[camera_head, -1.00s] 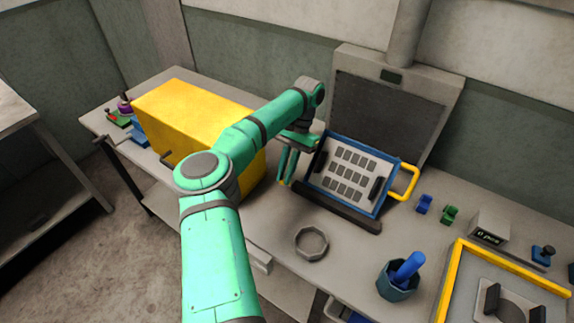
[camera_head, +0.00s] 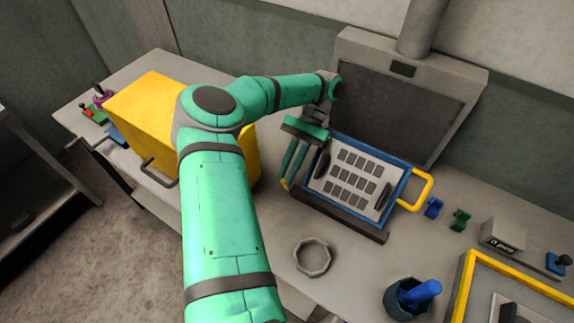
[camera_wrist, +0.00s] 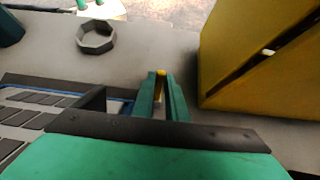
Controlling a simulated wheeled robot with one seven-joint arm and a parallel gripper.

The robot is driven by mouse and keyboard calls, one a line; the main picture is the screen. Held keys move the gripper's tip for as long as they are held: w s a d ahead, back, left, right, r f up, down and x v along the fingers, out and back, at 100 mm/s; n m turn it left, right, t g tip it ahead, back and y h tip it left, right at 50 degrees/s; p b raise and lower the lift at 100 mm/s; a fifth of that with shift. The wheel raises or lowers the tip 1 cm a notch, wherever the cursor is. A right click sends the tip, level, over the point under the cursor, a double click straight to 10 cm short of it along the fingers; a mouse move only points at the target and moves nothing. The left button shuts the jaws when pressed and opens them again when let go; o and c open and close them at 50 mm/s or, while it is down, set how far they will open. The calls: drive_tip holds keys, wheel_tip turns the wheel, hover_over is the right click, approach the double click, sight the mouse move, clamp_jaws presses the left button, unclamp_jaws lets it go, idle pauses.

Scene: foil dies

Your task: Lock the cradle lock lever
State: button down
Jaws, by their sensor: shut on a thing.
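The cradle (camera_head: 393,202) is a blue frame tilted on the bench, holding a pale plate (camera_head: 345,178) with rows of dark rectangles. A dark bar (camera_head: 345,220) runs along its front edge. My gripper (camera_head: 287,182) is at the cradle's left side, fingers pointing down. In the wrist view my gripper (camera_wrist: 160,88) is shut on a thin part with a yellow tip (camera_wrist: 161,73), which looks like the lock lever. The fingers hide most of this lever, so its angle cannot be told.
A large yellow box (camera_head: 150,105) stands close to the left of my gripper. A grey ring (camera_head: 313,257) lies in front of the cradle. A cup (camera_head: 400,299) with a blue object stands front right. A yellow handle (camera_head: 422,190) sticks out at the cradle's right.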

drive_tip(key=shift+w+d, duration=0.1)
drive_tip(key=shift+w, duration=0.05)
drive_tip(key=c, duration=1.8)
unclamp_jaws()
drive_tip(key=shift+o, duration=0.2)
drive_tip(key=shift+r, duration=0.25)
drive_tip(key=s+a+r, duration=0.1)
drive_tip(key=s+r, duration=1.1)
drive_tip(key=s, duration=0.2)
drive_tip(key=shift+r, duration=0.25)
